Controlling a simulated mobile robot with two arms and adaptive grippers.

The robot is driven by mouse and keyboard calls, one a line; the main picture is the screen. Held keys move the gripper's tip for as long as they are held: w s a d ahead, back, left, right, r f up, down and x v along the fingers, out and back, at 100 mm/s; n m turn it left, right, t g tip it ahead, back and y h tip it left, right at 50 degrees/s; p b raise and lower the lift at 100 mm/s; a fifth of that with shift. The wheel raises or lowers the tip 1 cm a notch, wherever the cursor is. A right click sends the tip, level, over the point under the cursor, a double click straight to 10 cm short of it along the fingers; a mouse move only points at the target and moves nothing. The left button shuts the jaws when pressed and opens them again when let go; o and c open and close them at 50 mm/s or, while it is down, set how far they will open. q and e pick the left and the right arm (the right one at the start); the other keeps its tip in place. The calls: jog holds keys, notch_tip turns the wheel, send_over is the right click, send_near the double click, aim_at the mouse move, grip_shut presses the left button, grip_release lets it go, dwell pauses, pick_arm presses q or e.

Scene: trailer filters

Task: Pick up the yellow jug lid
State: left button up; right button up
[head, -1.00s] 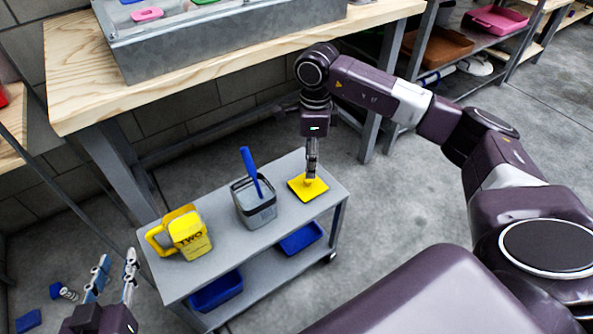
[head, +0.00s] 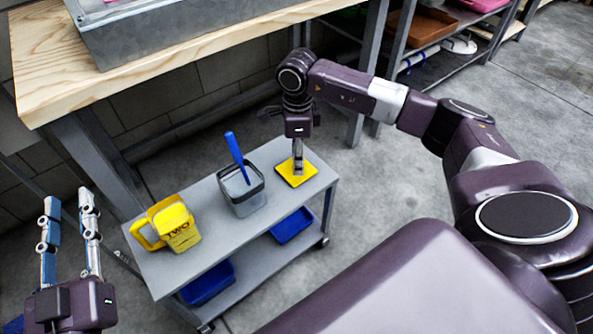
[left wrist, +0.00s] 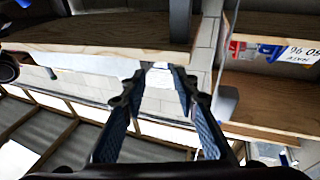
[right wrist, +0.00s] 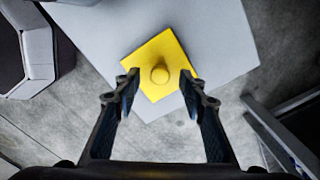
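The yellow jug lid (head: 295,174) is a flat square plate lying on the right end of the grey cart's top. In the right wrist view the lid (right wrist: 158,62) shows a round knob at its middle. My right gripper (head: 298,171) points down over the lid. Its fingers (right wrist: 157,76) are apart, one on either side of the knob in the picture, with nothing between them; I cannot tell whether they touch the lid. The yellow jug (head: 172,226) stands open-topped at the cart's left end. My left gripper (head: 66,205) is raised left of the cart, open and empty.
The grey cart (head: 200,195) also holds a grey container (head: 246,197) with a blue-handled tool (head: 236,155), between jug and lid. Blue bins (head: 209,284) sit on its lower shelf. A wooden workbench (head: 140,90) stands behind.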

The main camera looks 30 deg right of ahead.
pick_arm(q)
jog(key=shift+s+r+t, duration=0.15)
jog(key=shift+r+t, duration=0.35)
jog(key=shift+r, duration=0.3)
pick_arm(e)
jog(key=shift+f, duration=0.45)
grip_shut()
